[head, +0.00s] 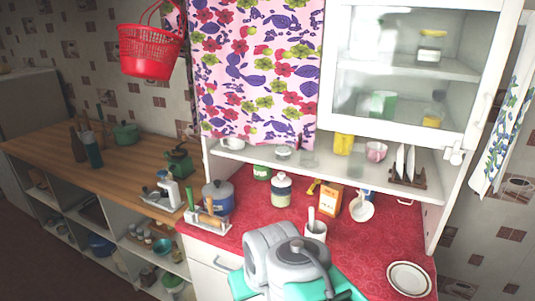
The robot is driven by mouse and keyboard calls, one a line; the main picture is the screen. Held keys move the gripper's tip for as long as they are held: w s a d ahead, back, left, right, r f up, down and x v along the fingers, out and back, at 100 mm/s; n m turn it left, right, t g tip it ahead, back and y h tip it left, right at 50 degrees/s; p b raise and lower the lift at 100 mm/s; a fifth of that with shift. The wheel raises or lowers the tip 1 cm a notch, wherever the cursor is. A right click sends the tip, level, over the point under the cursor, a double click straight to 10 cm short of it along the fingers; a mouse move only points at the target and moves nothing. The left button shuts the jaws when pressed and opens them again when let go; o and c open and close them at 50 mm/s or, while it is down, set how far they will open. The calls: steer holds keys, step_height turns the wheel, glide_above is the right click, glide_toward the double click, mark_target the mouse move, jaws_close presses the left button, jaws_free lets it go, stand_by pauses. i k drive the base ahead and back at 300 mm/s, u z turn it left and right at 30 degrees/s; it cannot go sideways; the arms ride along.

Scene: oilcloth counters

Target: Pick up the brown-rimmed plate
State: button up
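The brown-rimmed plate (409,279) is a round white plate with a thin dark brown rim. It lies flat on the red patterned counter at the lower right, near the counter's right end. Its top is bare and nothing covers it. A grey and teal part of my arm shows at the bottom centre, to the left of the plate and apart from it in the picture. My gripper's fingers do not show.
The red counter (372,240) is clear around the plate's left and back. A white mug (361,206), an orange-brown box (330,198) and a lidded jar (281,190) stand farther back. A white shelf (330,167) and its right side panel overhang the counter's back.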

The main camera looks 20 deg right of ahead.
mark_target(408, 279)
steer(key=z, duration=1.9)
